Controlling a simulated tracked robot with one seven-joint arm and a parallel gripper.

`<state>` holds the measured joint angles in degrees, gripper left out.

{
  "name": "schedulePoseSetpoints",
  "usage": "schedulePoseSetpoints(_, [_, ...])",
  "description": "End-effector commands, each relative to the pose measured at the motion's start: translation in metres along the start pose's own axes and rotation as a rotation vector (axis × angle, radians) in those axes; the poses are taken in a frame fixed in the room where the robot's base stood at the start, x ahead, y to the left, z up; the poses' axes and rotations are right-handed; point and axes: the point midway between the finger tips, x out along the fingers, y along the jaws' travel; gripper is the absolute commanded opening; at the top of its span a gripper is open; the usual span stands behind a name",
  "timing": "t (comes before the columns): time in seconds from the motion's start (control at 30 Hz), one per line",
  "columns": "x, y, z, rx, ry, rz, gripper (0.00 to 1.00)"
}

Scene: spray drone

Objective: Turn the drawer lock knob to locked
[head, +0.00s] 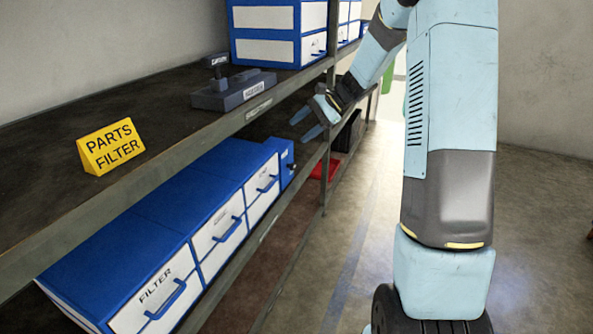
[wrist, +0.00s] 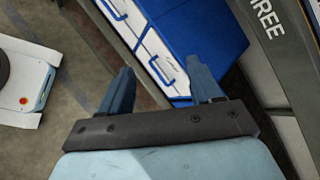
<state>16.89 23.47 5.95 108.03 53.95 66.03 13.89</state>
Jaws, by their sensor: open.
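A blue drawer cabinet (head: 190,199) with white drawer fronts and blue handles stands on the lower shelf in the head view. A narrow blue panel (head: 286,152) at its right end carries a small dark knob (head: 291,166), which seems to be the lock knob; its turn position is too small to read. My gripper (head: 306,124) is open and empty, above and a little right of the knob, apart from it. In the wrist view, the open fingers (wrist: 163,74) point toward the cabinet's drawer fronts (wrist: 150,55); I cannot make out the knob there.
The upper shelf (head: 160,92) holds a yellow "PARTS FILTER" sign (head: 110,146), a dark grey fixture with a handle (head: 233,92) and a blue-and-white drawer unit (head: 280,33). A shelf post (head: 326,165) stands close to my gripper. A red item (head: 325,170) lies beyond it. The floor at right is clear.

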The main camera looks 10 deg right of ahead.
Motion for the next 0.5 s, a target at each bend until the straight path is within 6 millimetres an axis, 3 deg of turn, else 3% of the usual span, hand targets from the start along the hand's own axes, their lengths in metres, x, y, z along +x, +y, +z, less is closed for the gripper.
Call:
schedulePoseSetpoints(0.03, [0.007,-0.002,-0.018,0.041,-0.024,-0.023,0.64])
schedulePoseSetpoints(0.23, [0.028,-0.011,-0.079,0.194,-0.114,-0.131,0.64])
schedulePoseSetpoints(0.5, [0.055,-0.007,-0.168,0.401,-0.234,-0.287,0.64])
